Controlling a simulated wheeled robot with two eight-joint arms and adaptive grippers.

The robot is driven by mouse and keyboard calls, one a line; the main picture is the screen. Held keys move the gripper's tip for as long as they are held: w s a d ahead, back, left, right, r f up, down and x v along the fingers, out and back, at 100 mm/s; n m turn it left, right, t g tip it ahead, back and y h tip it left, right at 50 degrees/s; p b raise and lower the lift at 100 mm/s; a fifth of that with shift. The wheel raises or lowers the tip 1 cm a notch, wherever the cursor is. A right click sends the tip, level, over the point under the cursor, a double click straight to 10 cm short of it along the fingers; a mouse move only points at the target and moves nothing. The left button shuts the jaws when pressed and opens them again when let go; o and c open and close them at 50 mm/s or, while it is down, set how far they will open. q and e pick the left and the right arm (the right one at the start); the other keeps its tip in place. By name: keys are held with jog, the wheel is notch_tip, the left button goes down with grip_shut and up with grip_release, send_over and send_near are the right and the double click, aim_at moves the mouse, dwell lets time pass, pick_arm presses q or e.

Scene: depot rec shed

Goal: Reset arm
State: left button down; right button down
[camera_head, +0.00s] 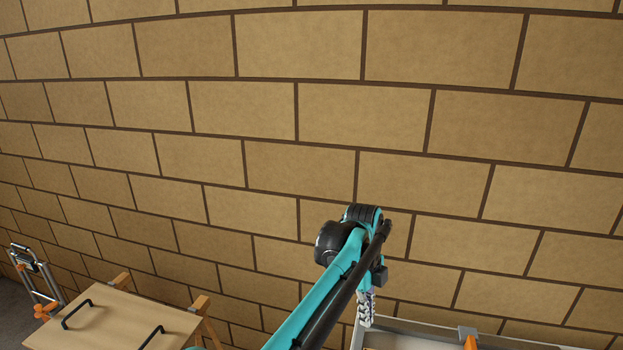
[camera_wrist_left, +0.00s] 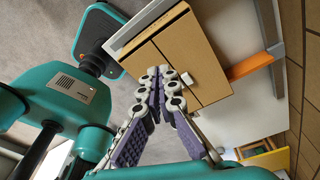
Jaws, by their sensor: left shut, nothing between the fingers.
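My left arm rises from the bottom of the head view, and its gripper (camera_head: 366,308) points down in front of the block wall, above the grey-edged table. In the left wrist view the fingers of the left gripper (camera_wrist_left: 163,73) meet at their tips. They are shut and hold nothing. A tan wooden box (camera_wrist_left: 205,60) shows beyond the fingertips in that view; I cannot tell how far off it is. My right gripper is in neither view.
A tan block wall (camera_head: 300,120) fills most of the head view. A grey-edged table (camera_head: 430,328) stands below the left gripper. A wooden top with black handles (camera_head: 120,312) and a hand truck (camera_head: 38,280) are at lower left. A yellow-framed box (camera_wrist_left: 268,160) shows in the wrist view.

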pick_arm(q)
jog(key=s+a+n+t+b, duration=0.15)
jog(key=s+a+n, duration=0.25)
jog(key=a+n, duration=0.4)
jog(key=s+a+n+t, duration=0.3)
jog(key=a+n, duration=0.2)
jog(key=a, duration=0.6)
jog(key=s+a+f+n+t+y+b, duration=0.1)
jog(key=s+a+f+n+t, duration=0.3)
jog(key=s+a+f+n, duration=0.5)
jog(key=s+a+n+b, duration=0.1)
jog(key=s+a+n, duration=0.1)
jog(key=n, duration=0.2)
jog(key=shift+s+a, duration=0.25)
jog(key=shift+a, duration=0.1)
